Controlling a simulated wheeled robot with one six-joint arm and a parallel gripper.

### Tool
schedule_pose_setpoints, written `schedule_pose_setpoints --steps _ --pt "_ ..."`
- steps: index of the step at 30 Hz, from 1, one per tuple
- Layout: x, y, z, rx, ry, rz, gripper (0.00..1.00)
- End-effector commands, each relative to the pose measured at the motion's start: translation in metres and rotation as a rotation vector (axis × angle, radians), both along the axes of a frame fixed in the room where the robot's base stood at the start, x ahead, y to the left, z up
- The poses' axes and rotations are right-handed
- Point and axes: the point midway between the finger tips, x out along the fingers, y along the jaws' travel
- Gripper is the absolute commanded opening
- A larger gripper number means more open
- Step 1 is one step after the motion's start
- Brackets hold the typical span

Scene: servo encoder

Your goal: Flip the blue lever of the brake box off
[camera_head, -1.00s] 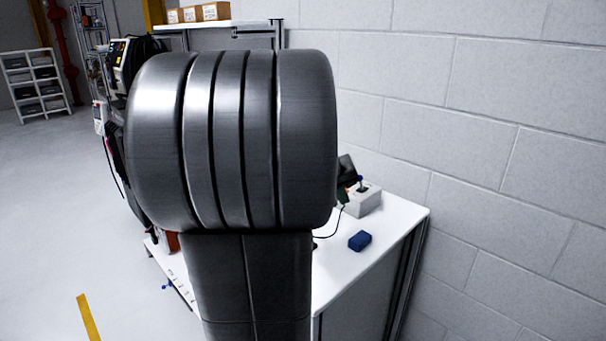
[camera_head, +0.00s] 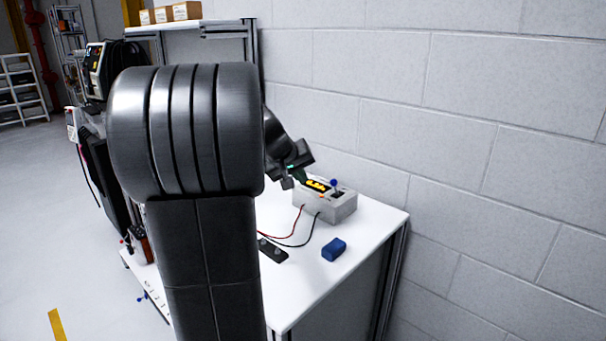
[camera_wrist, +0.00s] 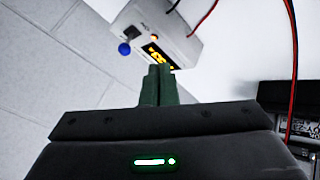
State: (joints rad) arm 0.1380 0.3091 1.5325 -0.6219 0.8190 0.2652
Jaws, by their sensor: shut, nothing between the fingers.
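The brake box (camera_head: 343,208) is a grey box on the white table near the wall. Its top has a lit yellow display (camera_head: 317,185) and a lever with a blue ball knob (camera_head: 335,183), which stands up at the far right side. In the wrist view the box (camera_wrist: 184,28) is at the top, with the blue knob (camera_wrist: 124,48) at its left. My gripper (camera_wrist: 160,70) has its green fingers together and empty. The fingertips overlap the display's lower edge in that view, right of the knob and apart from it. In the head view my gripper (camera_head: 302,178) is left of the knob.
A blue block (camera_head: 334,249) and a dark flat device (camera_head: 271,250) lie on the white table (camera_head: 305,285) in front of the box. Red and black cables run from the box. The block wall (camera_head: 470,150) is close behind. My arm hides the table's left part.

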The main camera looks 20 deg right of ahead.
Motion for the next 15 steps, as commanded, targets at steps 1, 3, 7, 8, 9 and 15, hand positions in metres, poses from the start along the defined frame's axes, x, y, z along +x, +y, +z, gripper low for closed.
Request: schedule_pose_setpoints --steps 1,3,7,8,9,15 --pt "0.005 -0.006 -0.010 0.001 0.005 -0.002 0.00" --pt "0.011 -0.014 -0.022 0.001 0.006 -0.002 0.00" --pt "0.024 -0.027 -0.043 0.001 0.004 -0.002 0.00" --pt "0.026 -0.031 -0.048 0.001 0.004 -0.002 0.00" --pt "0.029 -0.034 -0.053 0.001 0.003 -0.002 0.00" --pt "0.031 -0.062 -0.045 0.001 -0.001 -0.003 0.00"
